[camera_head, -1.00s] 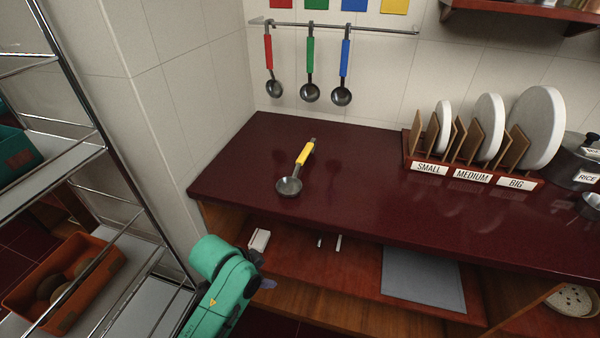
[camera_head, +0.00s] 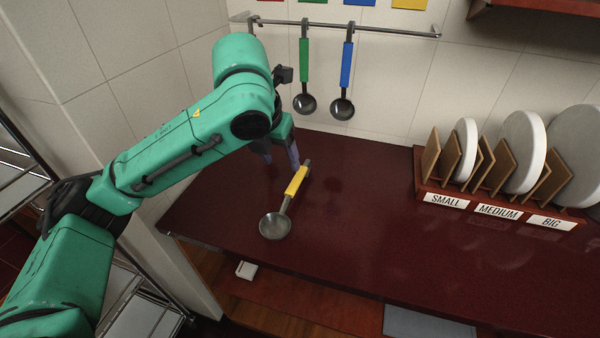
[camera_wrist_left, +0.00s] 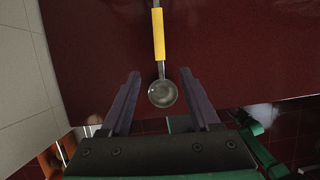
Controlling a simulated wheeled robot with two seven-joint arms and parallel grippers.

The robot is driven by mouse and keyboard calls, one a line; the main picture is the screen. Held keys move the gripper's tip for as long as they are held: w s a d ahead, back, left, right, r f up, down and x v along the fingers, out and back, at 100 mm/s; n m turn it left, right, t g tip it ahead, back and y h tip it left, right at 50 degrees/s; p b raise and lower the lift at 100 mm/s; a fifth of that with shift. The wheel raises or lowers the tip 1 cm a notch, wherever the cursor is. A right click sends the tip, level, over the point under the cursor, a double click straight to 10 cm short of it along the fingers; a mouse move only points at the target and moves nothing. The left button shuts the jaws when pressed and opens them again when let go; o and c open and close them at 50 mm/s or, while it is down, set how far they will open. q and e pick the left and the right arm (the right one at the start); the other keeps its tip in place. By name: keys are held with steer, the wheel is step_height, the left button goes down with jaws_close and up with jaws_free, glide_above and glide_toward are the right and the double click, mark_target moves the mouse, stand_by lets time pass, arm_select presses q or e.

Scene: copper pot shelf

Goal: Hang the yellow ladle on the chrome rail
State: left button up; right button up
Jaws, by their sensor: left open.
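The yellow ladle (camera_head: 289,200) lies on the dark red counter, its bowl toward the front edge and its yellow handle pointing back. My left gripper (camera_head: 281,158) is open above the counter, just behind and left of the handle in the head view. In the left wrist view the ladle (camera_wrist_left: 159,40) shows between and beyond the two open fingers (camera_wrist_left: 163,95), apart from them. The chrome rail (camera_head: 340,27) runs along the back wall. The green ladle (camera_head: 304,62) and blue ladle (camera_head: 346,65) hang from it. My arm hides the red ladle. My right gripper is not in view.
A plate rack (camera_head: 500,209) with white plates and labels stands on the right of the counter. A wire shelf (camera_head: 22,160) stands at the left. The counter (camera_head: 350,220) is clear between the ladle and the rack. A red wall shelf (camera_head: 540,12) is at the upper right.

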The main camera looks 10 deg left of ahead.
arm_select(q)
steer(key=w, duration=0.1)
glide_toward(291, 189)
steer(key=shift+f, duration=0.95)
steer(key=x, duration=0.6)
steer(key=shift+w+r, duration=0.1)
steer(key=shift+w, duration=0.2)
steer(key=shift+f, duration=0.3)
steer(key=shift+w, duration=0.15)
jaws_close()
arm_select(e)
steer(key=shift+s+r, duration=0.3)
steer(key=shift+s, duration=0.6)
